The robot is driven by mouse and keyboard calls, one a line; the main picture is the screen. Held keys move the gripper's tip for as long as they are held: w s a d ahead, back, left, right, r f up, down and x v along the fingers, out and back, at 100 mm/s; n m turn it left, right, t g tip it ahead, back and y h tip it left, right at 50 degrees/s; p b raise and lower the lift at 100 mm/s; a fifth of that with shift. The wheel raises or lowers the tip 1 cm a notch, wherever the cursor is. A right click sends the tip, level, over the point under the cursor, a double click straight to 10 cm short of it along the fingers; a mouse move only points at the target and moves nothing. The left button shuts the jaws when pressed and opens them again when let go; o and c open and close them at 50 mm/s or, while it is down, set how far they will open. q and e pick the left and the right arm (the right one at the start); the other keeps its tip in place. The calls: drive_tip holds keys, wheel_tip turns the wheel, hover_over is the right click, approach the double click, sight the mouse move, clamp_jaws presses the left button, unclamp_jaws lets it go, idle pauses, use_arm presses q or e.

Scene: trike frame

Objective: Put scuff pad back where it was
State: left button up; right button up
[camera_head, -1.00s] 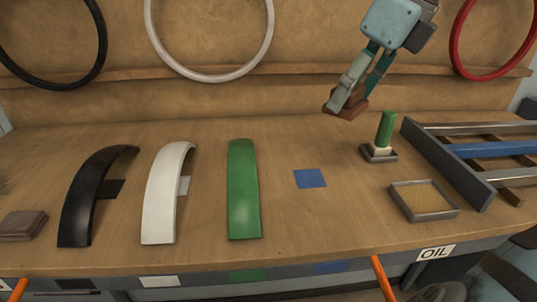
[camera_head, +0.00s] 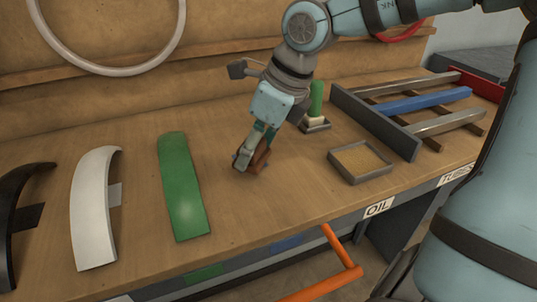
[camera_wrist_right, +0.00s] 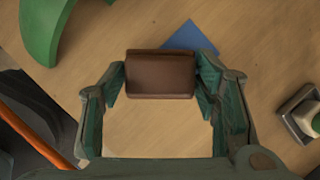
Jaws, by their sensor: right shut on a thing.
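The scuff pad, a brown block (camera_wrist_right: 160,74), is gripped between the two fingers of my right gripper (camera_wrist_right: 160,82). In the head view the pad (camera_head: 261,157) shows at the fingertips of my right gripper (camera_head: 250,155), low over the bench right of the green fender; I cannot tell whether it touches the wood. A blue square (camera_wrist_right: 191,38) lies on the bench just beyond the pad in the wrist view; the arm mostly hides it in the head view. My left gripper is not in view.
A shallow tray (camera_head: 345,172), a green-handled tool (camera_head: 316,97) in a holder and a rack of tubes (camera_head: 375,122) are to the right. Bench front is clear.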

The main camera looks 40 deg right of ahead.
sight(261, 156)
drive_tip(key=x, duration=0.1)
drive_tip(key=b+x, duration=0.1)
drive_tip(key=x, duration=0.1)
drive_tip(key=b+x, duration=0.1)
drive_tip(key=shift+s+d+f, duration=0.15)
drive_tip(key=shift+d+f, duration=0.15)
drive_tip(key=shift+s+d+r, duration=0.15)
drive_tip(key=shift+s+r, duration=0.1)
drive_tip(key=shift+s, duration=0.35)
drive_tip(key=shift+s+d+r, duration=0.1)
drive_tip(key=shift+s+r, duration=0.15)
drive_tip(key=shift+s, duration=0.4)
drive_tip(key=shift+c, duration=0.7)
drive_tip(key=shift+f, duration=0.15)
drive_tip(key=shift+w+f+b, duration=0.1)
drive_tip(key=shift+f+b, duration=0.05)
drive_tip(key=shift+b, duration=0.2)
drive_tip(key=o, duration=1.2)
drive_tip(key=shift+w, duration=0.25)
drive_tip(key=shift+o, duration=1.3)
drive_tip(key=shift+w+a, duration=0.15)
drive_tip(key=shift+w, duration=0.1)
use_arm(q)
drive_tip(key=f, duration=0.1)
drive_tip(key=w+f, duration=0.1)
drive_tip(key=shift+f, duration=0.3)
use_arm(e)
drive_tip(key=shift+s, duration=0.15)
